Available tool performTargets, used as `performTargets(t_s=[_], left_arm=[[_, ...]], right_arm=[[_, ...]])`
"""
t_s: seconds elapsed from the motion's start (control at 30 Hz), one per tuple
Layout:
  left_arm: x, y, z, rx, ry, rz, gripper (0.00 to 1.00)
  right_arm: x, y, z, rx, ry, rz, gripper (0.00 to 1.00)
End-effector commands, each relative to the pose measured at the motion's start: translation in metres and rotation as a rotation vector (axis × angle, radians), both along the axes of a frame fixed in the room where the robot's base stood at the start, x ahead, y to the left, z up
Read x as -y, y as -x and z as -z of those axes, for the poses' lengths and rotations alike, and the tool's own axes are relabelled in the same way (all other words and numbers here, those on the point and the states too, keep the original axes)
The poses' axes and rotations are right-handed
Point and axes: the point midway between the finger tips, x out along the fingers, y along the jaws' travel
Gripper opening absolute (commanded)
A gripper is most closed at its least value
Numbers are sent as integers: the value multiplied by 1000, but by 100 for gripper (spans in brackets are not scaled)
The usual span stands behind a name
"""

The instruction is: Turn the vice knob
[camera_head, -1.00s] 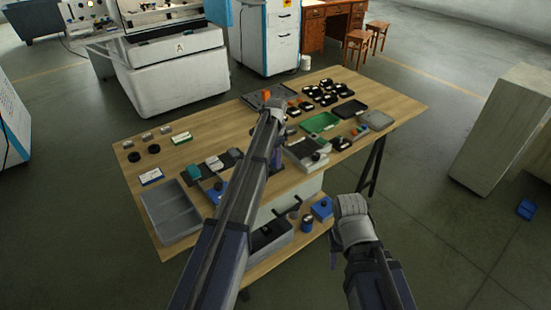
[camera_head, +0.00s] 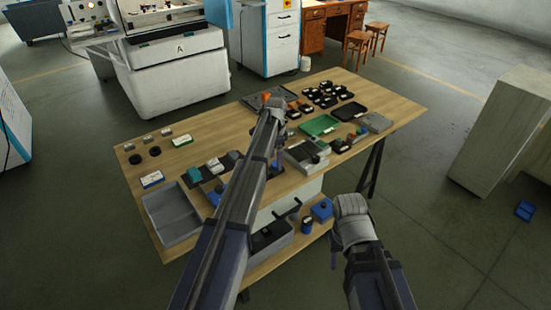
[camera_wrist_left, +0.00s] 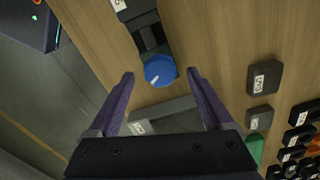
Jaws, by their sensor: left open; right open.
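A blue round knob (camera_wrist_left: 159,71) with a white mark on its top shows in the left wrist view, at the end of a black vice body (camera_wrist_left: 149,36). My left gripper (camera_wrist_left: 160,74) is open, with one purple finger on each side of the knob and a gap visible on both sides. In the head view my left arm hides the knob, and only a little purple of the left gripper (camera_head: 279,156) shows beside the arm. My right gripper (camera_head: 334,257) is low at the table's front right, mostly hidden by its own grey wrist, and empty as far as I see.
The wooden table (camera_head: 215,128) holds several black boxes, a green tray (camera_head: 319,125) and an empty grey tray (camera_head: 172,215). A grey block with a black top (camera_head: 306,154) stands right of the left arm. A lower shelf carries a blue box (camera_head: 322,209).

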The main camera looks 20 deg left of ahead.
Motion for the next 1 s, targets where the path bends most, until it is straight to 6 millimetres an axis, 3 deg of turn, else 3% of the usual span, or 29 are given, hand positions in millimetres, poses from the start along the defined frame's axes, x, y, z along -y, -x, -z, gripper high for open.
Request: performTargets(t_s=[0.03, 0.4, 1.0], left_arm=[[0, 0, -12, 0, 0, 0, 84], [0, 0, -59, 0, 0, 0, 84], [1, 1, -63, 0, 0, -1, 84]], right_arm=[[0, 0, -12, 0, 0, 0, 50], [0, 0, -59, 0, 0, 0, 50], [0, 0, -63, 0, 0, 0, 50]])
